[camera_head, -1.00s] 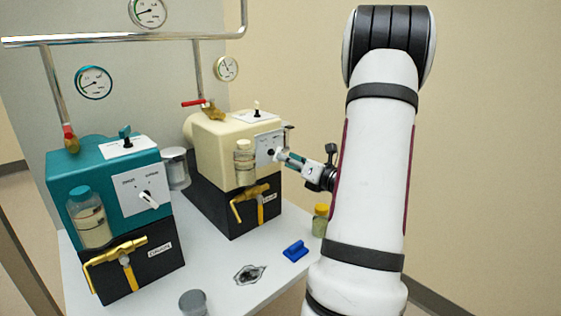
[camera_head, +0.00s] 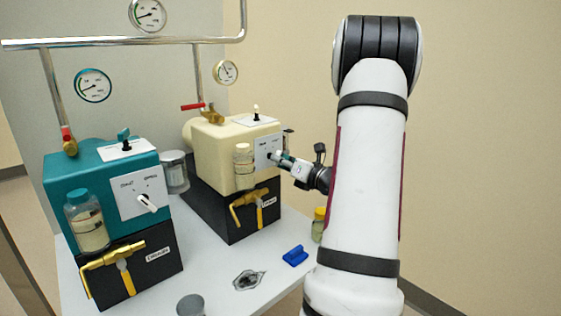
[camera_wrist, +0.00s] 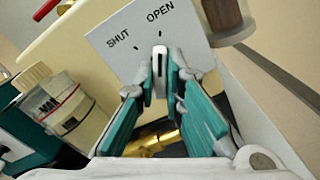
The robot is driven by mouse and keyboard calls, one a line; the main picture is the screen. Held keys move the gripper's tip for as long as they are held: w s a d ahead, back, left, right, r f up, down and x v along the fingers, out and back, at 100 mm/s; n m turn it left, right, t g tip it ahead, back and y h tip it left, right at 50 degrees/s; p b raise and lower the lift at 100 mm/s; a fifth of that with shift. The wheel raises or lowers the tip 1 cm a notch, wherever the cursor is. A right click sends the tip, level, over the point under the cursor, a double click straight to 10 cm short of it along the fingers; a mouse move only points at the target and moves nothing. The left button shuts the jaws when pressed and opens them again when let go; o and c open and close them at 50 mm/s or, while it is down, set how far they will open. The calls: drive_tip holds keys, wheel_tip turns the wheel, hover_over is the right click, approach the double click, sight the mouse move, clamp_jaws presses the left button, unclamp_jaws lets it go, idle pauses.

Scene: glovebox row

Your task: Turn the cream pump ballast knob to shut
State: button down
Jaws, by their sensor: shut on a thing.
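The cream pump (camera_head: 212,146) stands on its black base at the middle of the table. Its white ballast panel (camera_wrist: 120,32) reads SHUT and OPEN in the wrist view. The white ballast knob (camera_wrist: 160,62) is a narrow bar with a dark line, lying roughly toward the OPEN mark. My gripper (camera_wrist: 161,82) is closed around the knob, a teal-lined finger on each side. In the head view my gripper (camera_head: 275,157) reaches the panel from the right and hides the knob.
The teal pump (camera_head: 98,168) with its own knob (camera_head: 147,203) stands at left. A blue block (camera_head: 295,256), a yellow-capped vial (camera_head: 318,225) and a grey lidded jar (camera_head: 190,305) are on the white table. Brass valves project from both pump bases.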

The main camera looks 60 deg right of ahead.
drive_tip(key=shift+f+n+b, duration=0.1)
drive_tip(key=shift+n+b, duration=2.1)
drive_tip(key=shift+n, duration=0.7)
drive_tip(key=c, duration=1.7)
unclamp_jaws()
drive_tip(key=shift+s, duration=0.1)
drive_tip(key=v, duration=1.2)
